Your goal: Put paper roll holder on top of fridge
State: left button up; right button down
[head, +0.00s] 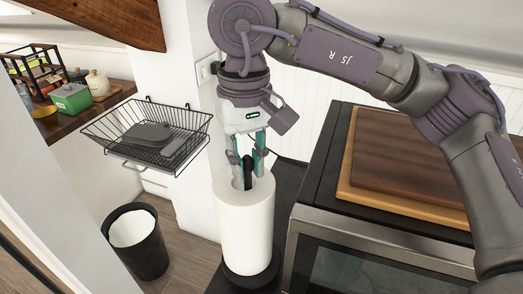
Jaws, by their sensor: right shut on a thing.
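The paper roll holder (247,220) carries a white paper roll and has a dark round base; it stands upright in the middle of the head view. My right gripper (248,172) points down at its top and is shut on the holder's dark central post. The base is at or near a dark surface, and I cannot tell whether it touches. My left gripper is out of view. I cannot clearly identify a fridge here.
A microwave-like appliance (379,262) with wooden cutting boards (410,160) on top stands close on the right. A black wire basket (150,133) hangs at left above a dark bin (138,262). A wooden counter with containers (72,98) is at far left.

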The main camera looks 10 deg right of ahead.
jog(key=w+d, duration=0.1)
jog(key=w, duration=0.1)
jog(key=w+d, duration=0.1)
jog(key=shift+w+d+p, duration=0.2)
jog(key=shift+w+p, duration=0.15)
jog(key=shift+w+d+r, duration=0.1)
jog(key=shift+w+d, duration=0.25)
jog(key=shift+w, duration=0.2)
jog(key=shift+f+p, duration=0.7)
jog(key=shift+f, duration=1.1)
jog(key=shift+f, duration=0.25)
jog(key=c, duration=1)
grip_release()
jog(key=shift+c, duration=0.2)
jog(key=shift+r, duration=0.1)
